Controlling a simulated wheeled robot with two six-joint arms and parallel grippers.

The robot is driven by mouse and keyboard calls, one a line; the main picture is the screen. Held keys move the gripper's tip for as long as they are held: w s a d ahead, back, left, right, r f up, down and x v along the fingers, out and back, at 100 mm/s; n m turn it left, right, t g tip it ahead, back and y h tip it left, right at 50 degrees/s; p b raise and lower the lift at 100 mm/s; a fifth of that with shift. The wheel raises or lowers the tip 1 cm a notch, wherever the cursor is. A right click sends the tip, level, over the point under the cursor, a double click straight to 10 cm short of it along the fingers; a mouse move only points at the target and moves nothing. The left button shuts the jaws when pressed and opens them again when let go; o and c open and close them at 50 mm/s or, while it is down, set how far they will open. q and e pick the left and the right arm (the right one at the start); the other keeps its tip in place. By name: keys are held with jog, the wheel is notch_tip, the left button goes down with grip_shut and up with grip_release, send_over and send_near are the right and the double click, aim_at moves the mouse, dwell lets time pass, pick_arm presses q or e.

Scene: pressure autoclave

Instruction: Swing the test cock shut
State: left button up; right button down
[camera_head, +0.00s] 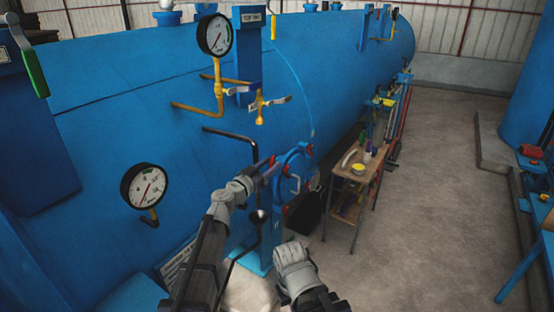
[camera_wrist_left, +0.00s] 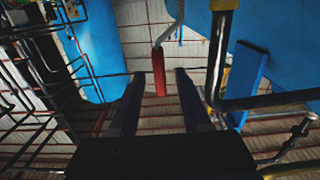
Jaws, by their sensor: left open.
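My left gripper (camera_head: 270,165) is at the blue ring-shaped fitting beside the tank, just below the end of a black bent pipe (camera_head: 235,137). In the left wrist view my left gripper (camera_wrist_left: 161,73) has its two dark fingers apart. A red handle grip (camera_wrist_left: 160,84) on a grey bent lever (camera_wrist_left: 170,32) shows in the gap between the fingertips. It looks like the test cock's handle; I cannot tell whether the fingers touch it. The cock's body is not clear in the head view. Part of my right arm (camera_head: 295,268) shows low in the head view; its fingers cannot be made out.
The blue tank (camera_head: 330,70) carries gauges (camera_head: 215,35) (camera_head: 145,187) and a yellow pipe with small levers (camera_head: 262,103). A blue ring fitting (camera_head: 300,152) stands close to my gripper. A wooden side table (camera_head: 352,172) stands beyond.

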pick_arm(q)
jog(key=x, duration=0.5)
jog(key=shift+w, duration=0.1)
grip_shut()
dwell(1.2)
